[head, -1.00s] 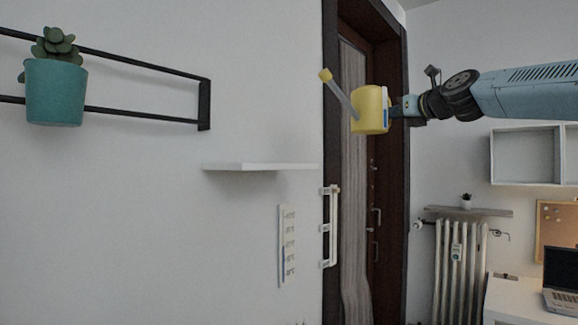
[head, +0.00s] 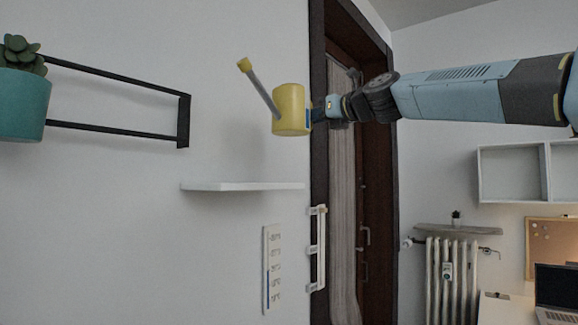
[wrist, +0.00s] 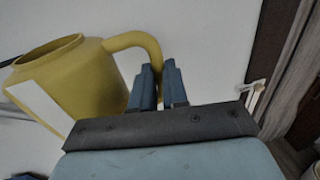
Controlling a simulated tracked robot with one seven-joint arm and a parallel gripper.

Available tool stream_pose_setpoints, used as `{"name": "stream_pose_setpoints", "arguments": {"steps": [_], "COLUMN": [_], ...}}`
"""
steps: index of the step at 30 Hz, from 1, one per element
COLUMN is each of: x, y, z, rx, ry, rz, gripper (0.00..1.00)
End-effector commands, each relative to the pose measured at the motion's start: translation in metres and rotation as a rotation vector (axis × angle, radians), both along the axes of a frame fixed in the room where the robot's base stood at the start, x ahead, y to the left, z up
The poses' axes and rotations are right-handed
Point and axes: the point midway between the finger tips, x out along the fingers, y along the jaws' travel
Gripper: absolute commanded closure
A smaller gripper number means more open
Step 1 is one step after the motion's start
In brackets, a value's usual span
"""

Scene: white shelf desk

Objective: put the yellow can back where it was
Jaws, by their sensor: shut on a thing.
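The yellow can (head: 290,110) is a watering can with a grey spout that points up and left to a yellow tip. My gripper (head: 313,115) is shut on its handle and holds it in the air, above the right part of a small white wall shelf (head: 240,186). The can is roughly upright and apart from the shelf. In the wrist view the can (wrist: 75,85) is at the left, its open top showing, and its curved handle runs between the fingers of my gripper (wrist: 157,85).
The white shelf is bare. A black wall rack (head: 120,85) with a teal plant pot (head: 22,105) is at the left. A dark door frame (head: 318,170) and white rail (head: 317,250) are right of the shelf. A radiator (head: 450,280) stands further right.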

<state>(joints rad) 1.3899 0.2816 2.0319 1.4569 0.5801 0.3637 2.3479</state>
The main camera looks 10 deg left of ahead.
Motion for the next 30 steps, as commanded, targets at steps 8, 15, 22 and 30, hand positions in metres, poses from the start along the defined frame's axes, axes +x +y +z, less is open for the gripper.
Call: {"name": "stream_pose_setpoints", "arguments": {"steps": [8, 15, 22, 30], "x": [0.013, 0.023, 0.034, 0.047], "y": [0.014, 0.026, 0.035, 0.048], "z": [-0.008, -0.015, -0.021, -0.039], "rx": [0.001, 0.0, 0.001, 0.001], "ry": [0.0, 0.0, -0.001, 0.001], "rz": [0.001, 0.002, 0.001, 0.002], "gripper": [1.0, 1.0, 1.0, 1.0]}}
